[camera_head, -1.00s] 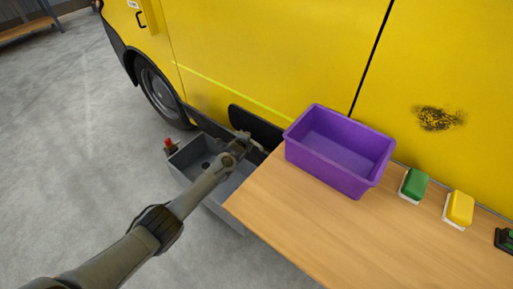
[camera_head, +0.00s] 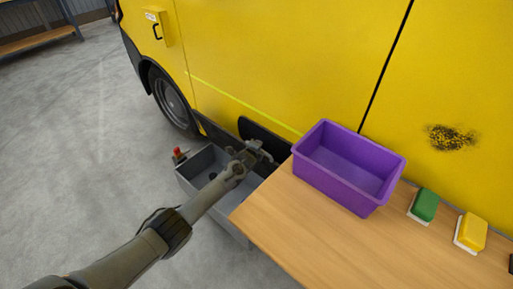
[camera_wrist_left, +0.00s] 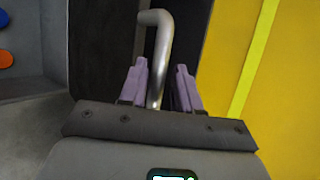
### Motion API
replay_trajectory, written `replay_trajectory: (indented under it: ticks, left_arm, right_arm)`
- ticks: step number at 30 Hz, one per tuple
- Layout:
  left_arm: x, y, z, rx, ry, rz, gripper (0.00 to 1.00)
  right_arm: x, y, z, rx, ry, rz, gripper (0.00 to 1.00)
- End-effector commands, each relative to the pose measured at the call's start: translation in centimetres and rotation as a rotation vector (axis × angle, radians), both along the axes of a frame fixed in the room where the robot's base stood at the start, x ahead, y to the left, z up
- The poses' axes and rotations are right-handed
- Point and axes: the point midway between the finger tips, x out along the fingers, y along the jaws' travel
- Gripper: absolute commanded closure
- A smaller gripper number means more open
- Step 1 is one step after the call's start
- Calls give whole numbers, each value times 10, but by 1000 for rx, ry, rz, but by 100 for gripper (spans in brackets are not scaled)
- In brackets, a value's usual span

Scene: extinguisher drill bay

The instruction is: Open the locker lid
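The grey locker (camera_head: 190,181) stands on the floor beside the yellow vehicle, its inside exposed. Its dark lid (camera_head: 262,132) is raised and stands up near the vehicle's side. In the left wrist view the dark lid (camera_wrist_left: 100,45) carries a bent metal handle (camera_wrist_left: 161,50). My left gripper (camera_head: 258,150) is at the lid. In the left wrist view its purple fingers (camera_wrist_left: 161,84) are apart, one on each side of the handle, with a visible gap on the right. My right gripper is not in view.
A wooden table (camera_head: 290,225) stands right of the locker, close to my left arm. It holds a purple bin (camera_head: 350,190), a green sponge (camera_head: 425,204) and a yellow sponge (camera_head: 471,232). A red-topped item (camera_head: 179,154) is at the locker's far left corner.

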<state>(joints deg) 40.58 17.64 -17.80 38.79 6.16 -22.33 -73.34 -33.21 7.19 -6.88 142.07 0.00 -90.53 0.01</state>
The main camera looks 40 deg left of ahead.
Motion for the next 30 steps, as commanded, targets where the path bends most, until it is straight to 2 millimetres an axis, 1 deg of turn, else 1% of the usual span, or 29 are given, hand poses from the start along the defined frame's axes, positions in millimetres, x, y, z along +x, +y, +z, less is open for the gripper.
replay_trajectory:
  ticks: [1, 8, 13, 20, 25, 30]
  left_arm:
    - [-5, 1, -10, 0, 20, 2, 58]
    - [-7, 2, -12, 1, 25, 4, 58]
    - [-11, 1, -8, 2, 25, 4, 58]
    - [-28, -8, 11, 2, 17, -1, 58]
    - [-47, -16, 27, 2, 10, -2, 58]
    - [-65, -22, 40, 2, 5, 0, 58]
  right_arm:
    - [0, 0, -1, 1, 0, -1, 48]
    - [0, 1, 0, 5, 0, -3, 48]
    - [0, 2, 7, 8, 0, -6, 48]
    - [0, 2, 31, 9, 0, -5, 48]
    - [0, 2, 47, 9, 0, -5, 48]
    - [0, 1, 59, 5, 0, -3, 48]
